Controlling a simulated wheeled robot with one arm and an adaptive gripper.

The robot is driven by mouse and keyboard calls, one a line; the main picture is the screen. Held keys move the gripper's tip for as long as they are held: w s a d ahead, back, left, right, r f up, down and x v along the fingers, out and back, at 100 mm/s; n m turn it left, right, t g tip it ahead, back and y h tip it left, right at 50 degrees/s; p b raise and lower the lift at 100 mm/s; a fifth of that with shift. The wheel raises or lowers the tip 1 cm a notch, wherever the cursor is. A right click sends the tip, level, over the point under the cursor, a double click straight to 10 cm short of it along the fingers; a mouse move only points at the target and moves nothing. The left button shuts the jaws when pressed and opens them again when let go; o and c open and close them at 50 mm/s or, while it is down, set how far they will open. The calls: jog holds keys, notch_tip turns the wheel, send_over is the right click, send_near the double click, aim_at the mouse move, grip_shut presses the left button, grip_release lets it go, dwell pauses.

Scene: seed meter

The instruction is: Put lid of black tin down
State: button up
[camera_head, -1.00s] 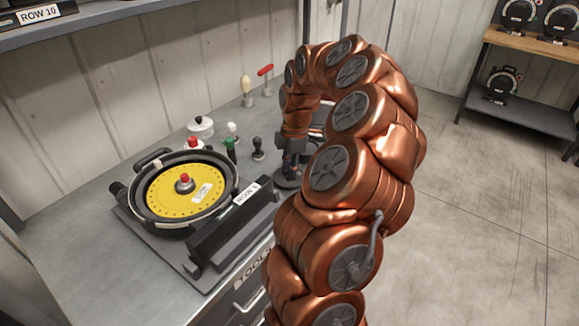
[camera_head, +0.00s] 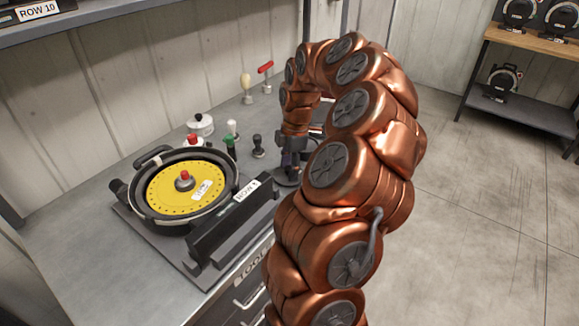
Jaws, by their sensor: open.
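My gripper (camera_head: 289,166) points down over the right part of the metal bench, largely hidden by my own copper arm. It is open. A dark round piece (camera_head: 286,179) lies low on the bench directly under the fingertips. It could be the black tin or its lid; I cannot tell which. Whether the fingers touch it is also unclear. No other black tin shows clearly, as my arm covers the bench to the right.
A seed meter with a yellow disc (camera_head: 165,191) sits on a dark stand at the left of the bench (camera_head: 75,215). A white lidded pot (camera_head: 201,125), a green-topped tool (camera_head: 230,147) and a black knob-topped tool (camera_head: 258,147) stand behind it. A shelf (camera_head: 520,110) is far right.

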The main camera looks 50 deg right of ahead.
notch_tip(320, 180, up, 12)
jog(key=d+b, duration=0.1)
jog(key=b, duration=0.1)
jog(key=shift+s, duration=0.3)
jog(key=shift+d, duration=0.1)
jog(key=s+a+r+m, duration=0.1)
jog(key=a+r+m, duration=0.15)
jog(key=a, duration=2.05)
jog(key=s+a+f+m, duration=0.3)
jog(key=s+a, duration=0.1)
jog(key=s, duration=0.2)
jog(key=s+a+f+m+g, duration=0.1)
jog(key=s+a+f+m, duration=0.2)
jog(key=s, duration=0.3)
jog(key=s+a+f+m+g+h, duration=0.1)
jog(key=s+a+f+m, duration=0.3)
jog(key=s, duration=0.3)
jog(key=shift+a+f, duration=0.4)
jog(key=shift+f, duration=0.1)
